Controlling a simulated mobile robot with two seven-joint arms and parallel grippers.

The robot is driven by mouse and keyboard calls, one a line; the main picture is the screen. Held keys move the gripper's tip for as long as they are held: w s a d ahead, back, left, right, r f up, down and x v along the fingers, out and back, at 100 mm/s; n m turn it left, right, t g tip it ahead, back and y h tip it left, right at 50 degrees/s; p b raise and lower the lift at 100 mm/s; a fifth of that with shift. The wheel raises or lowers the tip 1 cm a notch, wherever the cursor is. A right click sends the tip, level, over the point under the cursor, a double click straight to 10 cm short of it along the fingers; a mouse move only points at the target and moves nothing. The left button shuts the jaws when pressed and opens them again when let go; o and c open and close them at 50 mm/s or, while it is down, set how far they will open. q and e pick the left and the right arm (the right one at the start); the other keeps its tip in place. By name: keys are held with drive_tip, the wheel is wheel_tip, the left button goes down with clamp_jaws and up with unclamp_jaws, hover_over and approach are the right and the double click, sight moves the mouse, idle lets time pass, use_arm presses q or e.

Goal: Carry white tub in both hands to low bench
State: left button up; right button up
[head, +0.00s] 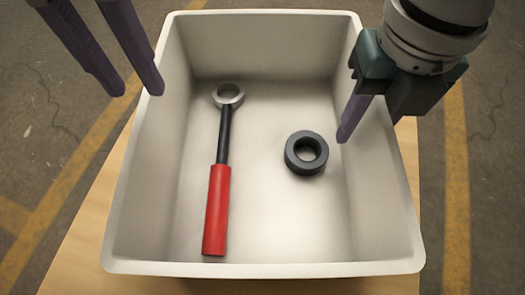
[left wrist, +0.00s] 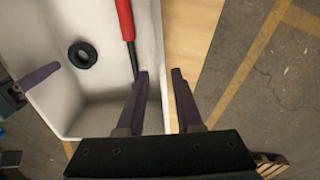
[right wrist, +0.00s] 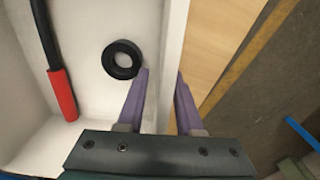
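The white tub (head: 265,268) stands upright on a wooden surface in the head view. It also fills much of the left wrist view (left wrist: 80,118) and right wrist view (right wrist: 100,20). My left gripper (head: 135,90) is open at the tub's left wall. In the left wrist view, its fingers (left wrist: 160,75) are spread, one on the tub side and one over the wood. My right gripper (right wrist: 163,78) is open with its fingers either side of the right wall. In the head view, one purple finger (head: 354,117) shows inside the tub; the other is hidden. I cannot identify the low bench.
A red-handled tool with a ring end (head: 217,205) and a dark ring (head: 291,158) lie apart on the tub floor. The wooden surface (head: 85,235) extends a little beyond the tub. Concrete floor with yellow lines (head: 458,190) surrounds it.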

use_arm(q)
wheel_tip(320, 180, up, 4)
drive_tip(key=shift+f, duration=0.15)
use_arm(e)
drive_tip(key=shift+r, duration=0.25)
wheel_tip(320, 180, up, 12)
drive_tip(key=shift+f, duration=0.25)
